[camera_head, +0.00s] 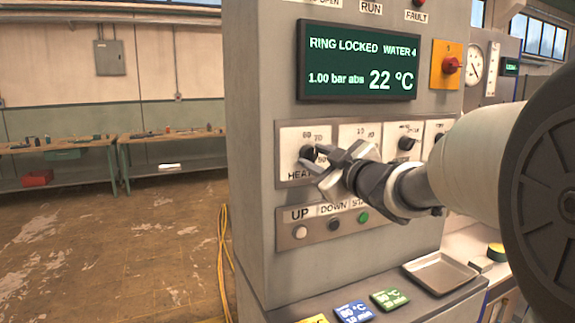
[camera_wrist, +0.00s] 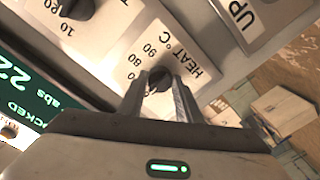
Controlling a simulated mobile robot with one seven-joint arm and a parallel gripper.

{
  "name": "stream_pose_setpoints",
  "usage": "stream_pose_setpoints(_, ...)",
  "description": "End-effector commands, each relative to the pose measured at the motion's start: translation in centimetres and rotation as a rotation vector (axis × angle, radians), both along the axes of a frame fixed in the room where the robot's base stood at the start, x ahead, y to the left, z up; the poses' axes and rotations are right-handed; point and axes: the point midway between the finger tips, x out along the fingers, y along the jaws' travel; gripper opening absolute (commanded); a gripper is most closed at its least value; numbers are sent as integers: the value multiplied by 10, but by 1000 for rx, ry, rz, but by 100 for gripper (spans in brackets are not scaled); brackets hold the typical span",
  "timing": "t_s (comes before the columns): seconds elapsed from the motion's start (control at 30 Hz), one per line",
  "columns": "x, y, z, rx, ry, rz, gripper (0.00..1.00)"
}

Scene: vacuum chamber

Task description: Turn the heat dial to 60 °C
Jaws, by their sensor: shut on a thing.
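The heat dial (camera_wrist: 158,77) is a small dark knob on a white plate marked HEAT °C, with 80 and 90 readable near it in the wrist view. In the head view the dial (camera_head: 308,153) sits at the left of a row of dials, partly covered by the fingers. My gripper (camera_head: 312,160) reaches in from the right. In the wrist view my gripper (camera_wrist: 156,88) has a finger on each side of the knob and is shut on it. The knob's exact pointer setting cannot be read. The display (camera_head: 358,62) reads 22 °C, 1.00 bar abs, RING LOCKED, WATER 4.
More dials (camera_head: 407,143) lie to the right. UP, DOWN and a green button (camera_head: 363,217) are below. A red knob on a yellow plate (camera_head: 452,65) is beside the display. A metal tray (camera_head: 440,272) and coloured cards (camera_head: 354,312) lie on the ledge. Floor at left is open.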

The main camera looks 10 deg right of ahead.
Motion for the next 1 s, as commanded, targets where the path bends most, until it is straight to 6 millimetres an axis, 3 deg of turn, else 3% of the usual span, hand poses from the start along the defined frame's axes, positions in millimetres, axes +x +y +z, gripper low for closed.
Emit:
stream_pose_setpoints(0.7,0,0,1,-82,-27,1,9)
stream_pose_setpoints(0.73,0,0,1,-82,-27,1,34)
stream_pose_setpoints(0.8,0,0,1,-81,-27,1,46)
stream_pose_setpoints(1.0,0,0,1,-80,-26,0,50)
